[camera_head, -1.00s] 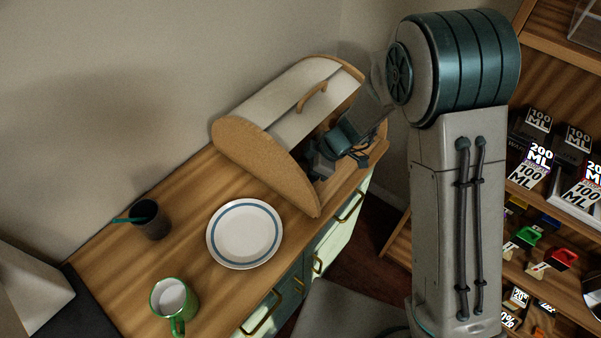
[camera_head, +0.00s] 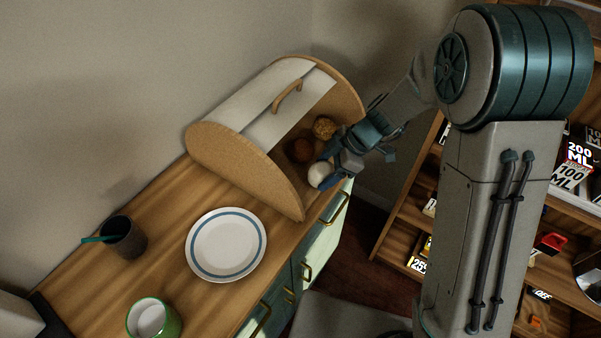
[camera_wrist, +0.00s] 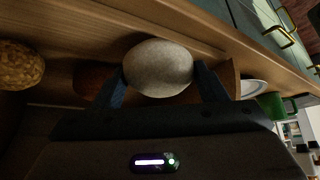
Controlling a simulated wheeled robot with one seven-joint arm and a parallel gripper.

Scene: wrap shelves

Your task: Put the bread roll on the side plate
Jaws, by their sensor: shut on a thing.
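A pale, rounded bread roll (camera_head: 320,174) is held between the fingers of my gripper (camera_head: 328,178) at the open front of the wooden bread box. In the wrist view the roll (camera_wrist: 159,68) fills the space between the two dark fingertips (camera_wrist: 160,84). My gripper is shut on it. The side plate (camera_head: 227,244), white with a blue ring, lies empty on the wooden counter, left of and nearer than the gripper.
The bread box (camera_head: 245,166) stands open, holding a reddish-brown item (camera_head: 300,150) and a golden, seeded one (camera_head: 324,128). A dark cup (camera_head: 124,238) and a green mug (camera_head: 153,318) stand left of the plate. Stocked shelves (camera_head: 430,215) are at the right.

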